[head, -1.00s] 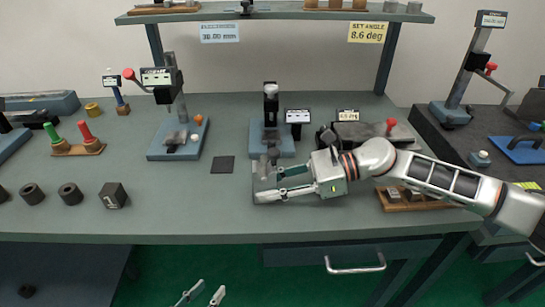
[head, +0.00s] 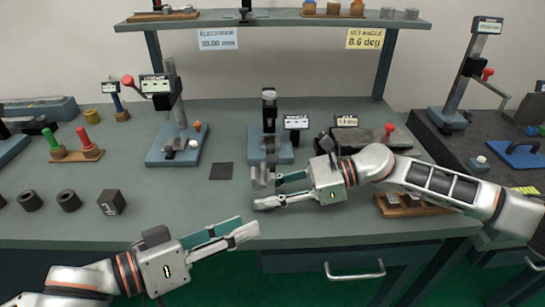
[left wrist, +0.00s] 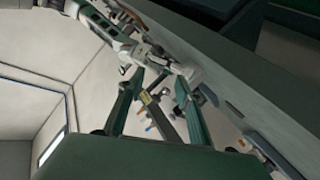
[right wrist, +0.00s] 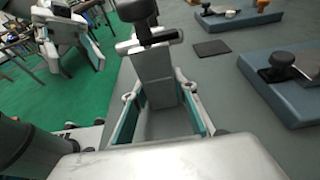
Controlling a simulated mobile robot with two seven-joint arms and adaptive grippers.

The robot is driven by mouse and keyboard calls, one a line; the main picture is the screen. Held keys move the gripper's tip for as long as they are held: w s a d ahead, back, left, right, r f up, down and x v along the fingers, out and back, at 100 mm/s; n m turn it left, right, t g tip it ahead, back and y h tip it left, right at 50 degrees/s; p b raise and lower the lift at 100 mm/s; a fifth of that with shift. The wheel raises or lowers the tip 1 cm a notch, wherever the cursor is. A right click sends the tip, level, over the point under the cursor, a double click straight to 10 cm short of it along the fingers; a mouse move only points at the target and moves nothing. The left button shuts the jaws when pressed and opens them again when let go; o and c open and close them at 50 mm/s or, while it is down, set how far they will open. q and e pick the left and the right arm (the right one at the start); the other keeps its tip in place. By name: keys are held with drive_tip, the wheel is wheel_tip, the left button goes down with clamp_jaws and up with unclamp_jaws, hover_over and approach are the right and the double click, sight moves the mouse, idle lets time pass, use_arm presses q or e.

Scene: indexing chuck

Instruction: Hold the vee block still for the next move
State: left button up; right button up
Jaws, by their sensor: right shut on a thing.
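The vee block, as far as I can tell the grey block (head: 262,181), stands near the front edge of the bench, below the blue-based fixture. In the right wrist view, a grey upright block (right wrist: 156,72) with a dark knob above it sits between the fingers. My right gripper (head: 271,190) is shut on this block from the right; its fingers partly hide it in the head view. My left gripper (head: 240,230) is at the bench's front edge, left of and below the block, apart from it. Its fingers are spread and empty in the left wrist view (left wrist: 160,80).
A blue-based fixture (head: 284,153) stands just behind the block. A dark square pad (head: 221,171) and a dark numbered cube (head: 111,201) lie to the left. A wooden tray (head: 400,210) sits under my right forearm.

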sight(269, 162)
use_arm(q)
drive_tip(key=w+r+m+t, duration=0.4)
drive_tip(key=w+r, duration=0.1)
drive_tip(key=r, duration=0.1)
drive_tip(key=x, duration=1)
drive_tip(key=shift+w+d+f, duration=0.1)
drive_tip(key=shift+w+f, duration=0.1)
drive_tip(key=shift+w, duration=0.3)
drive_tip(key=shift+c, duration=0.4)
clamp_jaws()
